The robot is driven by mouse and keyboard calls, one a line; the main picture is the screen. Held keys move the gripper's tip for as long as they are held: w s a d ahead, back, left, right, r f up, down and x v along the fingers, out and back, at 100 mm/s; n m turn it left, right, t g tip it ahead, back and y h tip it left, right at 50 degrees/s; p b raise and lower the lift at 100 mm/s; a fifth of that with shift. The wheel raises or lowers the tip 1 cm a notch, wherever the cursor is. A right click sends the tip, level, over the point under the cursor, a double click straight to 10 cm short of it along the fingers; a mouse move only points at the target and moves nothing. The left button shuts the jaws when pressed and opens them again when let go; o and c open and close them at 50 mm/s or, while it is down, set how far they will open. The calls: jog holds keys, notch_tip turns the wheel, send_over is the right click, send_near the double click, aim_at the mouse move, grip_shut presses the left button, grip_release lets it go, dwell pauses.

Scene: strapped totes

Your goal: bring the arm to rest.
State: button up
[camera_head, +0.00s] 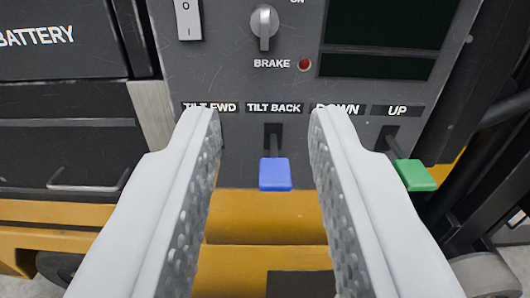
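My gripper (264,118) is open and empty, its two pale fingers reaching up from the bottom of the view toward a grey control panel (230,80). A blue lever (275,174) under the TILT BACK label shows in the gap between the fingers. Whether the fingers stand at its depth or short of it, I cannot tell. A green lever (414,175) under the UP label is to the right of the right finger. The fingers hide the areas below the TILT FWD and DOWN labels.
A knob (264,24), a red BRAKE light (305,64) and a white rocker switch (188,18) sit higher on the panel. Dark screens (385,25) are at upper right. A BATTERY compartment (60,45) is at left. A yellow chassis (265,217) runs below; black bars stand at right.

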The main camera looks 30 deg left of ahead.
jog(key=shift+d, duration=0.1)
jog(key=s+d+r+m+h, duration=0.2)
jog(key=s+d+h, duration=0.1)
jog(key=d, duration=0.7)
jog(key=s+d+r+m+t+h, duration=0.1)
jog(key=s+d+r+m+h, duration=0.1)
jog(key=d, duration=0.8)
jog(key=s+d+r+m+t+h, duration=0.1)
jog(key=s+d+h, duration=0.3)
jog(key=d, duration=0.5)
jog(key=shift+s+d+r+m+h, duration=0.3)
jog(key=shift+s+d+r+m, duration=0.15)
jog(key=shift+s+m, duration=0.4)
jog(key=shift+s+a, duration=0.1)
jog(key=shift+s, duration=0.05)
